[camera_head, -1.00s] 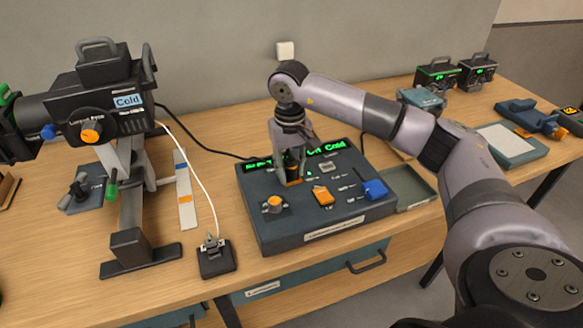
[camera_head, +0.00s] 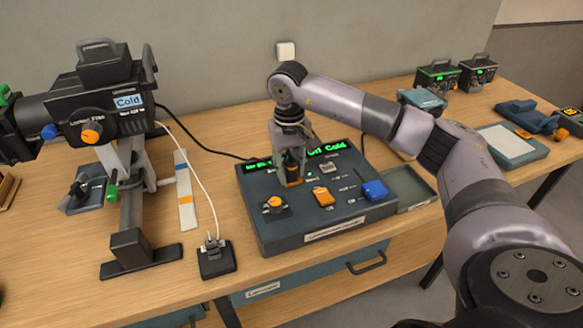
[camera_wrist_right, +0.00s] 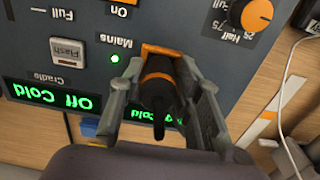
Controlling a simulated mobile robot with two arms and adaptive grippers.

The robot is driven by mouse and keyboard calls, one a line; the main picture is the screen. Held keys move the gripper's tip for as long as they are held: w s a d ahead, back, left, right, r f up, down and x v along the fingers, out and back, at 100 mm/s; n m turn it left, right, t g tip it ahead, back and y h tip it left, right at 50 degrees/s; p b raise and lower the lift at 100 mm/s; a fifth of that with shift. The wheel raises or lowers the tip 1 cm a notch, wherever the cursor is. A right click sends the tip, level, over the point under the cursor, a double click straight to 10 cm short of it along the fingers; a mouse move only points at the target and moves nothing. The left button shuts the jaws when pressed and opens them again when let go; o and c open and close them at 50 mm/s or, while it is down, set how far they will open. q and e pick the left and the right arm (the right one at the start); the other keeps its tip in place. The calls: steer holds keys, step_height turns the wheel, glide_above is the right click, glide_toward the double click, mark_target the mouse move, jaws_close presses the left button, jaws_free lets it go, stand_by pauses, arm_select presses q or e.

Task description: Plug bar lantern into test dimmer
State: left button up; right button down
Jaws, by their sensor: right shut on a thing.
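The test dimmer (camera_head: 330,215) is a dark blue-grey console on the bench, its green display reading "Off Cold". My right gripper (camera_head: 292,180) points down over its rear left part. In the right wrist view, my right gripper (camera_wrist_right: 160,95) is shut on a black plug-like piece with an orange band (camera_wrist_right: 157,80). An orange-edged part of the panel shows just beyond the piece; I cannot tell how deeply the piece is seated. A green light labelled Mains is lit beside it. The black lantern (camera_head: 105,105), tagged "Cold", stands at left on a grey stand. My left gripper is not seen.
A black lead runs from the lantern to the dimmer's back. A white cord reaches a small black box (camera_head: 217,262) in front. An open tray (camera_head: 412,188) is to the right.

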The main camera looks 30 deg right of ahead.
steer(key=shift+r+g+p, duration=0.3)
steer(key=shift+r+p, duration=0.3)
steer(key=shift+p, duration=0.35)
steer(key=shift+s+r+p, duration=0.15)
steer(key=shift+r+p, duration=0.2)
steer(key=shift+r, duration=0.45)
